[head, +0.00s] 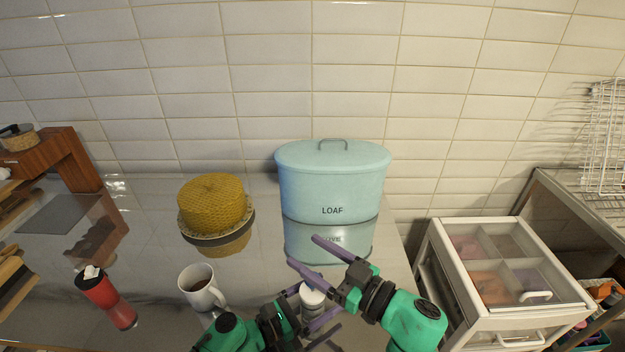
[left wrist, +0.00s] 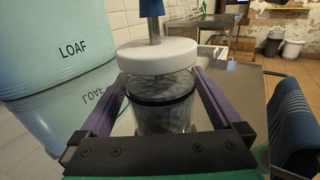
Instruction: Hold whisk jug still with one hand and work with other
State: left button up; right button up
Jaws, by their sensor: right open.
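The whisk jug (head: 312,299) stands at the front of the counter, a clear jug with a white lid. In the left wrist view the jug (left wrist: 163,112) shows its white lid, dark band, metal rod and part of a blue handle. My left gripper (left wrist: 160,88) has its purple fingers on both sides of the clear body just below the lid, apparently closed on it. My right gripper (head: 301,249) is open and empty, its fingers spread above and just behind the jug. In the head view it partly hides the jug's top.
A yellow woven round item (head: 212,204) and a blue LOAF bin (head: 333,182) stand behind. Right of the counter is a white drawer unit (head: 520,312).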

pick_arm(q)
jog(key=v, duration=1.2)
jog(key=shift+w+f, duration=0.1)
